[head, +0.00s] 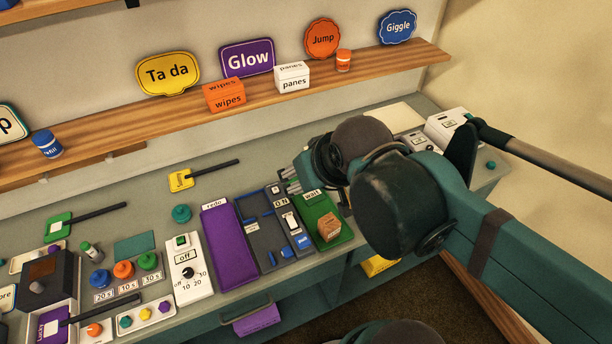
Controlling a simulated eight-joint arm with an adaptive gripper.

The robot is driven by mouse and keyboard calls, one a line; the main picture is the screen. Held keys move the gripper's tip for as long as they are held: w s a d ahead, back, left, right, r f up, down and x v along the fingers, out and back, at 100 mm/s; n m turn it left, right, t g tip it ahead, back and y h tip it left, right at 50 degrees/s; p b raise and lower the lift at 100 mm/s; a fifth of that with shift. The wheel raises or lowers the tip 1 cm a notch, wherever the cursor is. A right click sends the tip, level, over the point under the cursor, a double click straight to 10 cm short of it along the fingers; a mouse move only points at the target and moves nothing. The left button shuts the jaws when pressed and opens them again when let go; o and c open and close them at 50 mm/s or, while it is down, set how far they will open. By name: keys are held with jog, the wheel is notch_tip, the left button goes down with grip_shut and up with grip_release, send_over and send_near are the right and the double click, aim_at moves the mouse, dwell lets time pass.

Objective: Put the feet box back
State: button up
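On the wooden shelf (135,136) stand an orange "wipes" box (228,101) and a white "panes" box (293,82).
A purple mat (230,246) and a dark switch panel (262,232) lie left of the green mat. A white timer unit (188,270) and several coloured buttons are farther left. An orange jar (343,61) stands on the shelf, with bare shelf right of it.

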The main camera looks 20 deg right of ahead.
jog(key=shift+o, duration=0.3)
jog(key=shift+f, duration=0.15)
jog(key=w+d+f+m+g+h+b, duration=0.2)
jog(key=w+d+f+m+h+b, duration=0.1)
jog(key=d+f+m+h+b, duration=0.1)
jog(key=w+d+f+m+g+h+b, duration=0.2)
jog(key=w+d+f+m+h+b, duration=0.2)
jog(key=d+f, duration=0.5)
jog(key=w+d+f+m+g+h+b, duration=0.2)
jog(key=w+d+f+m+h+b, duration=0.2)
jog(key=f, duration=0.5)
jog(key=shift+w+d+m+h, duration=0.2)
jog(key=shift+d+m+h, duration=0.1)
jog(key=shift+d+m, duration=1.25)
jog(key=shift+d+f+m+g+h+b, duration=0.3)
jog(key=shift+d+f+m+h+b, duration=0.1)
jog(key=shift+f+m+h+b, duration=0.35)
jog(key=shift+s+d+f+m+h, duration=0.15)
jog(key=shift+f+m+h, duration=0.2)
jog(key=shift+m, duration=0.35)
jog(key=shift+d+f, duration=0.1)
jog(key=shift+d, duration=0.05)
